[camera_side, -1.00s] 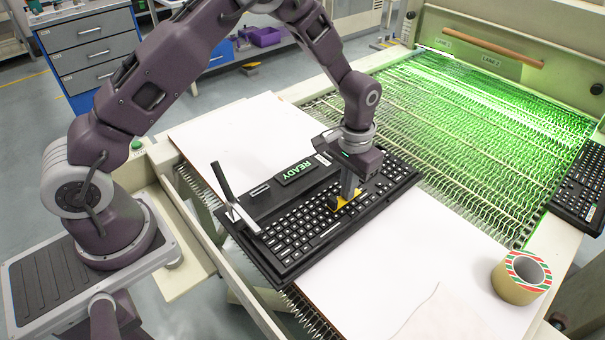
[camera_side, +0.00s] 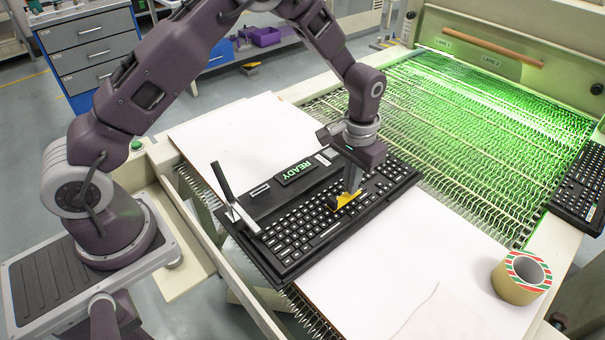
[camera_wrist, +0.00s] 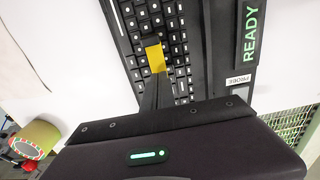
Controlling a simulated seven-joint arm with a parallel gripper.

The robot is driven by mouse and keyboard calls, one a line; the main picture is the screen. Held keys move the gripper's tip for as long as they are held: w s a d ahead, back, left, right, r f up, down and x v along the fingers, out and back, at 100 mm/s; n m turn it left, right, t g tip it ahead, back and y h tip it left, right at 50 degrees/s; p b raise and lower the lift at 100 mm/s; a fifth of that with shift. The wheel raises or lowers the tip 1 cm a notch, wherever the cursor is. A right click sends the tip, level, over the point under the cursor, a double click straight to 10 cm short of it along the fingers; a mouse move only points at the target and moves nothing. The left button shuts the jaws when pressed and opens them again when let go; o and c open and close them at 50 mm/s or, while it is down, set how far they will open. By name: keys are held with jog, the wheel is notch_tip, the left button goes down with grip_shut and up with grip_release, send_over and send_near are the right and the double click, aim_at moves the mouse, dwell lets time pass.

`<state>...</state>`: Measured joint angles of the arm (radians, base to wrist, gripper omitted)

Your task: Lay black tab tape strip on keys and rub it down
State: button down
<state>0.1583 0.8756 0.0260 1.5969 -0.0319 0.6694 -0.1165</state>
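A yellow tape strip (camera_side: 347,202) with a black tab (camera_side: 332,203) lies at the keys of the black keyboard (camera_side: 282,235). In the wrist view the yellow strip (camera_wrist: 157,60) crosses the keys, with the black tab (camera_wrist: 151,41) at its far end. My gripper (camera_side: 349,192) points down at the strip, its fingers close together. In the wrist view its fingertips (camera_wrist: 158,76) meet or overlap the near end of the yellow part. The fingers hide that end, and I cannot tell whether any tape is between them.
A white piece (camera_side: 235,212) with a black upright bar (camera_side: 222,181) stands at the keyboard's left end. A tape roll (camera_side: 520,277) sits on the white board (camera_side: 400,265) at right. A green-lit wire conveyor (camera_side: 450,130) lies behind. Another keyboard (camera_side: 580,185) rests at far right.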

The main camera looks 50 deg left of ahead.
jog(key=shift+w, duration=0.8)
jog(key=shift+f, duration=0.6)
dwell(0.4)
jog(key=shift+r, duration=3.55)
